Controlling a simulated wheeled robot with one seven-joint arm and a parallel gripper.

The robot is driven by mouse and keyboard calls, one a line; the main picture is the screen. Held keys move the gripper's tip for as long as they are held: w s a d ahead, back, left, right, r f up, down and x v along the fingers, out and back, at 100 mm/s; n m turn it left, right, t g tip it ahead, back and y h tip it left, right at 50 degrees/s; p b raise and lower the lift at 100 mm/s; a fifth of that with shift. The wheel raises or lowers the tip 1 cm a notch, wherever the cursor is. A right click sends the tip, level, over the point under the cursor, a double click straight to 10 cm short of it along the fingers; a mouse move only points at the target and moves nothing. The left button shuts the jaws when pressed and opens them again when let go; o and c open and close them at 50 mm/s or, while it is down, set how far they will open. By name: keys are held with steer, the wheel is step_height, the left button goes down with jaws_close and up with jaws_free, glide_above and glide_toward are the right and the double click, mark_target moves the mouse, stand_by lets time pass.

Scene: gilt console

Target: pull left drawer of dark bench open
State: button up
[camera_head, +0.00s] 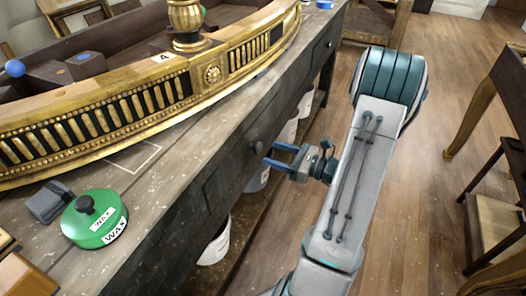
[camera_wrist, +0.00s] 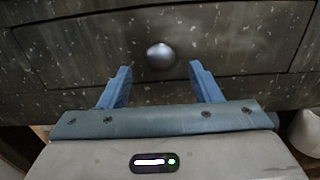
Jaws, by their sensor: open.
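The dark bench (camera_head: 160,222) runs from lower left to upper right in the head view. My gripper (camera_head: 270,155) is open and faces the knob. In the wrist view its two blue fingers (camera_wrist: 158,75) are spread to either side, with the knob centred just beyond the tips. Nothing is held.
A second knob (camera_head: 328,44) marks a farther drawer. A gilt carved piece (camera_head: 130,105) and a green wax tin (camera_head: 95,217) rest on the bench top. White buckets (camera_head: 215,245) stand below on a low shelf.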

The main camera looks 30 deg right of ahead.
steer(key=x, duration=0.4)
steer(key=shift+w+a, duration=0.25)
steer(key=shift+w, duration=0.05)
jaws_close()
